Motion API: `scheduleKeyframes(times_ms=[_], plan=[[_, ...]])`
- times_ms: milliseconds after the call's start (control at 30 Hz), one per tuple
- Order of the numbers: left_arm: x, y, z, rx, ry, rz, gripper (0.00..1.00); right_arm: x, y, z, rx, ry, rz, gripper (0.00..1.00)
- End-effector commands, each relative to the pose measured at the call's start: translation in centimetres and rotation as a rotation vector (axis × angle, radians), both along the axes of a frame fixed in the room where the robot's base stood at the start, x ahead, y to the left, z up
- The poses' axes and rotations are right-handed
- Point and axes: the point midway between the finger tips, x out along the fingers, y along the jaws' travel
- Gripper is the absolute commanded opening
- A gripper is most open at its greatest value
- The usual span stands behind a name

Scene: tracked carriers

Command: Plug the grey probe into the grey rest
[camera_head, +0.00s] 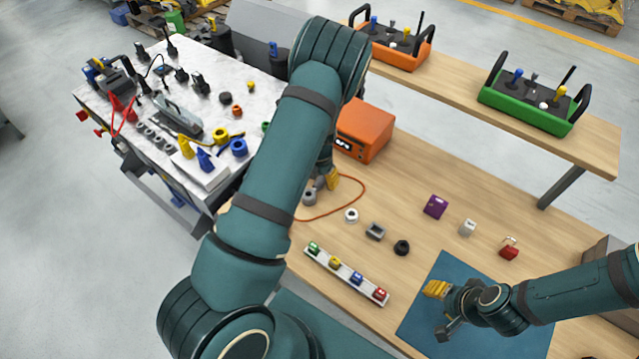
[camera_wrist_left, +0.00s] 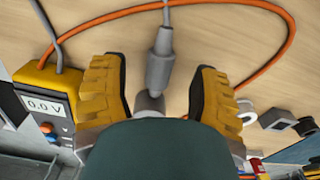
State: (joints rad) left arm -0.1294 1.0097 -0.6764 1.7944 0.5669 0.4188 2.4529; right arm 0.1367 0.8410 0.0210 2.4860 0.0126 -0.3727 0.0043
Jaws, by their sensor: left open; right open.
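The grey probe (camera_wrist_left: 159,60) is in the left wrist view, with a thin cable at its upper end. It lies between the two yellow fingers of my left gripper (camera_wrist_left: 153,90), with clear gaps at both sides. The gripper is open. The probe's lower end is partly hidden by my own wrist. In the head view my left gripper (camera_head: 328,181) is low over the wooden table, mostly hidden behind my arm. A grey ring-like piece (camera_head: 309,197) beside it may be the grey rest; I cannot tell. My right gripper (camera_head: 440,310) is open and empty over the blue mat.
An orange cable (camera_wrist_left: 270,15) loops around the probe. A yellow meter (camera_wrist_left: 48,100) reads 0.0 V left of the gripper. A white ring (camera_head: 351,215), grey block (camera_head: 375,231) and black ring (camera_head: 401,248) stand nearby. An orange box (camera_head: 366,130) is behind.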

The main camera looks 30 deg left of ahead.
Motion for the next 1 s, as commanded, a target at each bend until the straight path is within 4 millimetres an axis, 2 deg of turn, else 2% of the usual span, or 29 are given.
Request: scheduleKeyframes(times_ms=[33, 100, 367, 400, 533, 1000], plan=[[-0.13, 0.14, -0.92, 0.001, 0.002, 0.003, 0.61, 0.01, 0.0, -0.21, 0.0, 0.0, 0.0, 0.47], [-0.1, 0.09, -1.5, 0.0, 0.001, 0.002, 0.61, 0.01, 0.01, -0.29, -0.001, 0.0, 0.0, 0.47], [-0.06, 0.08, -1.62, 0.0, 0.0, 0.002, 0.6, 0.01, 0.01, -0.24, -0.001, 0.0, 0.0, 0.47], [-0.06, 0.08, -1.62, 0.0, 0.0, 0.002, 0.46, 0.01, 0.01, -0.24, -0.001, 0.0, 0.0, 0.47], [-0.07, 0.08, -1.61, 0.0, 0.0, 0.002, 0.0, 0.01, 0.01, -0.24, 0.0, 0.0, 0.0, 0.47], [-0.08, 0.07, -1.44, 0.001, 0.0, 0.001, 0.0, 0.02, 0.01, -0.2, 0.0, 0.0, 0.0, 0.47]])
